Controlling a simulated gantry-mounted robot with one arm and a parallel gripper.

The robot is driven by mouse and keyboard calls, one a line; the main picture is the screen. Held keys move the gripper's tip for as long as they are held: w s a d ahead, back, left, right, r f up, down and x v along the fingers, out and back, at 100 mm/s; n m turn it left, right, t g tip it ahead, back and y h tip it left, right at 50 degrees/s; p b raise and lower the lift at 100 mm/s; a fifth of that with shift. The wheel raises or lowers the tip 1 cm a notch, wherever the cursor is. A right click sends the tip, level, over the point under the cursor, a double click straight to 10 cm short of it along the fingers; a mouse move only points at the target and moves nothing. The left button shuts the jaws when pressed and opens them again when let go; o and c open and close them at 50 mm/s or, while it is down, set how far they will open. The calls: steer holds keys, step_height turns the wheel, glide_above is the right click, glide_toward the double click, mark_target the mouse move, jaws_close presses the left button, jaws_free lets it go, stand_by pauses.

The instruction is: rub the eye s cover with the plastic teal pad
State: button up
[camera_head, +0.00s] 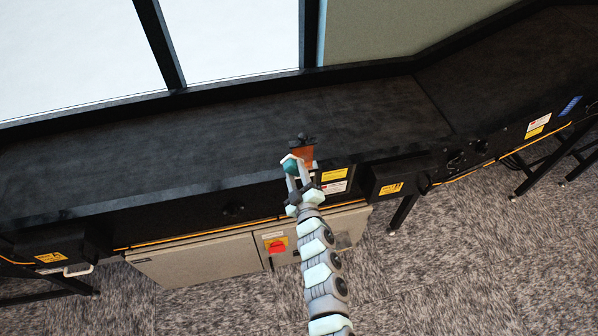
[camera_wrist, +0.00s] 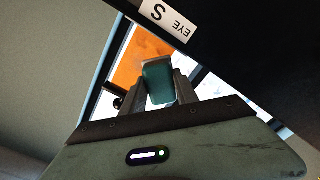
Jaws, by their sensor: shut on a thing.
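My gripper (camera_head: 294,168) is shut on the teal pad (camera_head: 289,163) at the near edge of the black conveyor. In the wrist view the teal pad (camera_wrist: 158,84) sits between the two fingers of my gripper (camera_wrist: 160,88). An orange cover (camera_head: 303,152) stands just behind the pad, with a small dark fitting above it. The orange cover (camera_wrist: 129,45) also shows in the wrist view, partly hidden by the pad. I cannot tell whether pad and cover touch. A white label (camera_wrist: 168,18) reading "EYE S" lies beside the cover on a black surface.
The conveyor belt (camera_head: 180,140) is bare. Warning labels (camera_head: 334,175) are on its side rail near my gripper. A dark box (camera_head: 394,178) juts out to the right. A grey cabinet (camera_head: 200,252) with a red switch (camera_head: 277,245) hangs below. Windows are behind.

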steer(key=shift+s, duration=0.1)
steer(key=shift+p+v, duration=0.45)
steer(key=shift+v, duration=2.4)
steer(key=v, duration=0.3)
steer(key=shift+b+x, duration=0.3)
steer(key=shift+x, duration=3.15)
steer(key=shift+x, duration=1.05)
steer(key=shift+d, duration=0.25)
